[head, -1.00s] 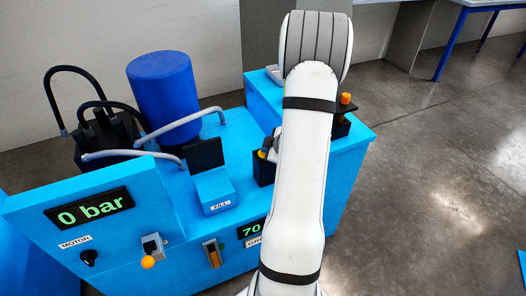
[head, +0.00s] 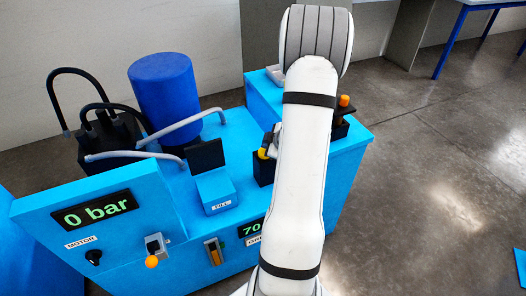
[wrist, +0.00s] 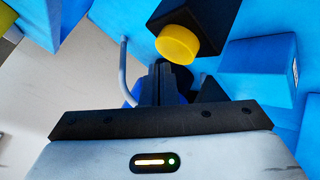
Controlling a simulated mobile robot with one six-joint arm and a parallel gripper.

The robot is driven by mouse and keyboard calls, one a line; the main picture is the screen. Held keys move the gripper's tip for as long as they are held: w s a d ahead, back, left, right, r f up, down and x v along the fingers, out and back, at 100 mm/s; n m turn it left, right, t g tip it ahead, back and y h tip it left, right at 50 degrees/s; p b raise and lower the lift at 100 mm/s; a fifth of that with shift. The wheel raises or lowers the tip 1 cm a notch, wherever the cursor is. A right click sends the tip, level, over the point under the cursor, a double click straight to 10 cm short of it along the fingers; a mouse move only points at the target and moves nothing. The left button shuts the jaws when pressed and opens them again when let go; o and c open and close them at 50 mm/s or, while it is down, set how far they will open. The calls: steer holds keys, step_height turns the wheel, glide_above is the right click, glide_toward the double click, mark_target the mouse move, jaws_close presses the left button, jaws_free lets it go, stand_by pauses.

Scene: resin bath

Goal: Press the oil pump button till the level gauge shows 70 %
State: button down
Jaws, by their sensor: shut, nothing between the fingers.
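A yellow button (wrist: 178,43) on a black box (wrist: 208,22) shows in the wrist view; in the head view the button (head: 262,153) is partly hidden by my arm. My gripper (wrist: 164,72) is shut and empty. Its fingertips are close beside the button in the wrist view; I cannot tell whether they touch. In the head view it is mostly hidden behind my white arm. A green-digit display (head: 250,229) on the front panel reads 70, its right part covered by my arm. Beside it is a slot with orange in it (head: 213,251).
The blue bench carries a FILL block (head: 215,190), a blue cylinder (head: 163,95), grey pipes and black hoses. The front panel has a 0 bar display (head: 97,209), a MOTOR knob (head: 93,257) and an orange-ball lever (head: 151,261).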

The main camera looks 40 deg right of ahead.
steer(key=shift+r+p, duration=2.5)
steer(key=shift+r, duration=0.1)
steer(key=shift+f, duration=0.1)
steer(key=shift+r, duration=0.2)
steer(key=s+a+r+m+g+h+p, duration=0.25)
steer(key=a+r+m+h, duration=0.2)
steer(key=a+r, duration=0.95)
steer(key=s+a+r+m+g+y, duration=0.2)
steer(key=s+a+r, duration=0.2)
steer(key=s+a, duration=0.4)
steer(key=s+a+r+m+g+y, duration=0.2)
steer(key=s+a+r+y, duration=0.1)
steer(key=s+a, duration=0.5)
steer(key=shift+a+r+p, duration=0.35)
steer(key=shift+a+r, duration=0.2)
steer(key=shift+a, duration=0.15)
